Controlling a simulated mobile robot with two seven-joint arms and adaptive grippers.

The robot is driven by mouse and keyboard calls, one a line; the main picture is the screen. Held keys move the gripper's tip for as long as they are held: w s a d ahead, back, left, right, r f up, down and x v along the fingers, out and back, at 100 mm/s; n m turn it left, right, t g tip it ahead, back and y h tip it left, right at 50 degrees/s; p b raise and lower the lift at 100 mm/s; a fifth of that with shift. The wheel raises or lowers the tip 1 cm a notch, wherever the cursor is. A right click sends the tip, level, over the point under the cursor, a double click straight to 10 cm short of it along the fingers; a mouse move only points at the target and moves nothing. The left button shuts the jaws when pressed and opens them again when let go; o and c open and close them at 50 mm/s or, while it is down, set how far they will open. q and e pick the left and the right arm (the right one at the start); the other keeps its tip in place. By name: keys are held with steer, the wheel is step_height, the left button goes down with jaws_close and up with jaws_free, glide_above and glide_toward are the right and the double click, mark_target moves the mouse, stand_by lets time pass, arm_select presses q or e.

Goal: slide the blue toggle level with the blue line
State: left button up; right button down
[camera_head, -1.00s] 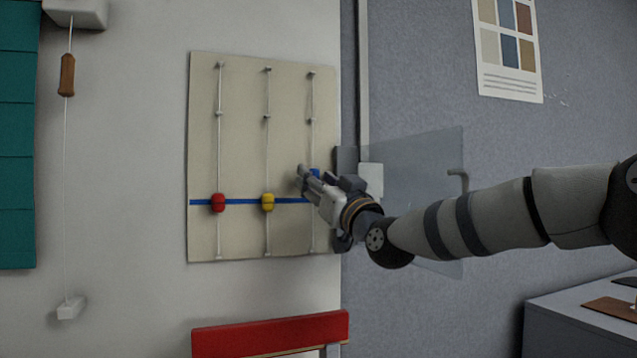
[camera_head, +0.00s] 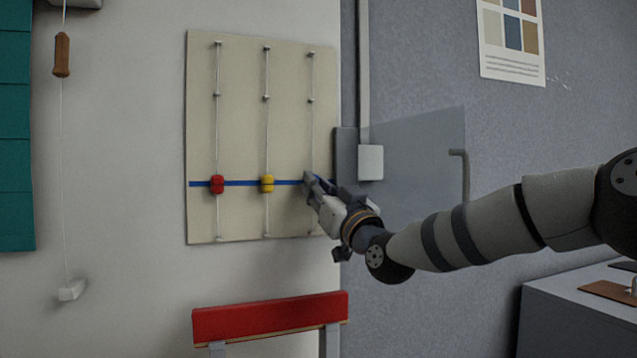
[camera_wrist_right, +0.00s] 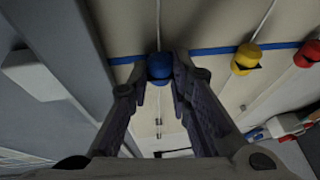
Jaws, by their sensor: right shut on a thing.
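The cream board (camera_head: 241,120) on the wall carries three vertical cords and a horizontal blue line (camera_head: 241,184). The red toggle (camera_head: 217,184) and the yellow toggle (camera_head: 267,184) sit on the line. My right gripper (camera_head: 309,182) is at the right cord, level with the line, and hides the blue toggle in the head view. In the right wrist view, the blue toggle (camera_wrist_right: 159,67) is between the fingertips of my right gripper (camera_wrist_right: 160,75), which is shut on it. The blue line (camera_wrist_right: 207,51) passes at or just beside the toggle there. My left gripper is not in view.
A red chair back (camera_head: 270,318) stands below the board. A white box (camera_head: 370,162) and a see-through panel (camera_head: 420,165) are right of the board. A cord with a wooden handle (camera_head: 62,55) hangs at left.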

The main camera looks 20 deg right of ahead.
steer(key=c, duration=1.4)
jaws_free()
steer(key=shift+c, duration=0.2)
steer(key=v, duration=1.2)
